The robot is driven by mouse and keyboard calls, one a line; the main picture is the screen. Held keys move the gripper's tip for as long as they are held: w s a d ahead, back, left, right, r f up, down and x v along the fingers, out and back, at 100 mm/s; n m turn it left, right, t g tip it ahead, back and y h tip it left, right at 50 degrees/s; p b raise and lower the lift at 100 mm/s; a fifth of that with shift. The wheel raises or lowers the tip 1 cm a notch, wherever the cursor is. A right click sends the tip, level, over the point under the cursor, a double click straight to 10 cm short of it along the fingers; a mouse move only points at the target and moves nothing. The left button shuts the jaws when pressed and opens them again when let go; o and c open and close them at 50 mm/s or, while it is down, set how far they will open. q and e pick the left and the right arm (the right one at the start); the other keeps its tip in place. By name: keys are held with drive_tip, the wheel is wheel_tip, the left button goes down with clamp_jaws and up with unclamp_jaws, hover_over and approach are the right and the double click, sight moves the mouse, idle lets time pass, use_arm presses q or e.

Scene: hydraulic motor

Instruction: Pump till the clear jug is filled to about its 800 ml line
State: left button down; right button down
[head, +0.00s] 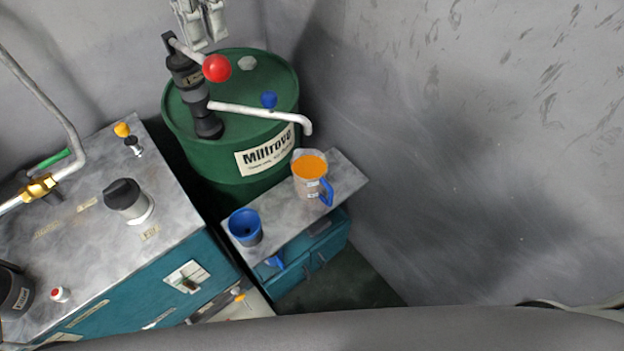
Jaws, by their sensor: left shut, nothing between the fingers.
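The clear jug (310,183) with a blue handle stands on the small grey bench and holds orange liquid. Its surface looks high in the jug, but the scale is too small to read. The black hand pump (195,95) stands on the green drum (212,158). Its lever ends in a red knob (217,68). Its white spout (262,111) runs right and bends down above the jug. My left gripper (206,35) is shut and empty at the top edge, just above the lever and apart from the red knob. My right gripper is not in view.
A blue funnel-like cup (245,228) stands left of the jug on the small bench (283,222). A blue knob (269,99) sits by the spout. A teal cabinet (90,225) with caps and pipes fills the left. A grey wall closes the right.

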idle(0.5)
use_arm(q)
wheel_tip(320, 180, up, 4)
drive_tip(key=p, duration=0.3)
drive_tip(key=shift+p, duration=0.35)
drive_tip(key=shift+f, duration=0.1)
